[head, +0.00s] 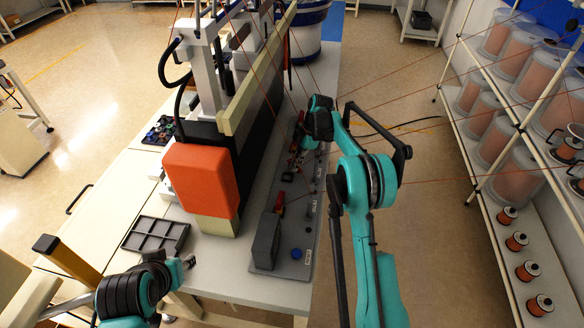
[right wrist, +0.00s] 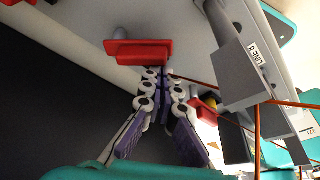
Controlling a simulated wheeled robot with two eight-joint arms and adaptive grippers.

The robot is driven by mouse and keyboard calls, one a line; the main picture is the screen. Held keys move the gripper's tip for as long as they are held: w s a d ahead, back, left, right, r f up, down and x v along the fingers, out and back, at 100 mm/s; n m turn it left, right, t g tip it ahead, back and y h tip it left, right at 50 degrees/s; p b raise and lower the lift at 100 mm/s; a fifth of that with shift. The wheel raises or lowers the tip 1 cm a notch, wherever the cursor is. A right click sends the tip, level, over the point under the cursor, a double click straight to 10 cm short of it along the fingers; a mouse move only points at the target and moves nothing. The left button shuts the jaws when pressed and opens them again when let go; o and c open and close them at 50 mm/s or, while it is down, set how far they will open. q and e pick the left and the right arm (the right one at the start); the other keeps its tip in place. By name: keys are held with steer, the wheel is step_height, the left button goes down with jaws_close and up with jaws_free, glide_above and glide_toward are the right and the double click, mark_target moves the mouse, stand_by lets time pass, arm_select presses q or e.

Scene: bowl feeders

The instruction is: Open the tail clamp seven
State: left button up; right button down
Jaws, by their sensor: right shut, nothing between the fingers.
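In the right wrist view a red clamp piece (right wrist: 140,52) juts from a pale panel. The purple-and-white fingers of my right gripper (right wrist: 158,74) are shut and empty, with their tips right at its lower edge; whether they touch it I cannot tell. In the head view this gripper (head: 303,148) is over the far part of a grey station plate (head: 262,215), among small red clamp parts (head: 294,158). Which clamp is number seven I cannot read. My left gripper (head: 189,262) is low at the left, away from the plate, its fingers too small to judge.
A grey block with a label (right wrist: 245,75) stands close right of my right fingers, with thin orange wires near it. In the head view an orange-covered machine (head: 201,180) borders the plate on the left. A dark tray (head: 157,235) lies on the table. Spool racks (head: 520,130) stand right.

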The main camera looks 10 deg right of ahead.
steer(key=shift+w+d, duration=0.1)
steer(key=shift+d, duration=0.45)
steer(key=shift+w+d+b, duration=0.3)
steer(key=shift+d+b, duration=0.2)
steer(key=shift+d, duration=0.1)
steer(key=shift+w+d, duration=0.3)
steer(key=shift+d, duration=0.15)
steer(key=shift+w+d, duration=0.1)
steer(key=shift+d, duration=0.05)
steer(key=shift+w+d+r, duration=0.15)
steer(key=shift+d, duration=0.05)
steer(key=shift+a, duration=0.1)
